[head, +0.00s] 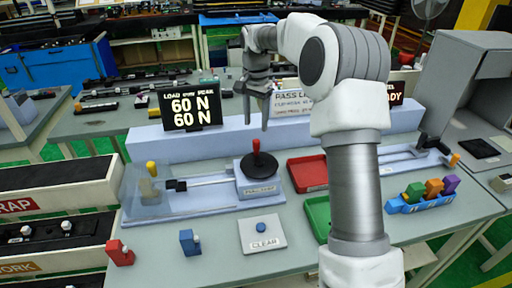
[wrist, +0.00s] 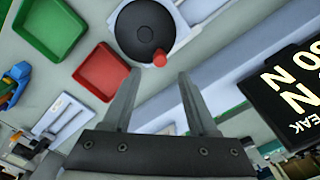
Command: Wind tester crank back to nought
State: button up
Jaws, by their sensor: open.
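The tester's crank is a black disc (head: 259,167) with a red knob (head: 256,145) on a blue-grey block (head: 258,189). In the wrist view the disc (wrist: 146,30) is seen from above, with the knob (wrist: 160,59) at its edge. My gripper (head: 257,124) is open and empty above the crank. In the wrist view the knob shows just ahead of the gap between the fingertips (wrist: 159,74); I see no contact. The display (head: 191,107) reads 60 N for load and 60 N for peak. A clear guard (head: 150,196) stands at the tester's left end.
A plate marked CLEAR with a blue button (head: 261,228) is in front. A red tray (head: 308,173) and green tray (head: 318,216) lie to the right. A red clip (head: 119,252) and blue clip (head: 189,242) stand front left. A blue rack (head: 424,203) holds coloured clips.

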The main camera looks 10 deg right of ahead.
aim_at(256, 141)
notch_tip(256, 141, down, 10)
jog(key=shift+r, duration=0.1)
dwell(0.4)
grip_shut()
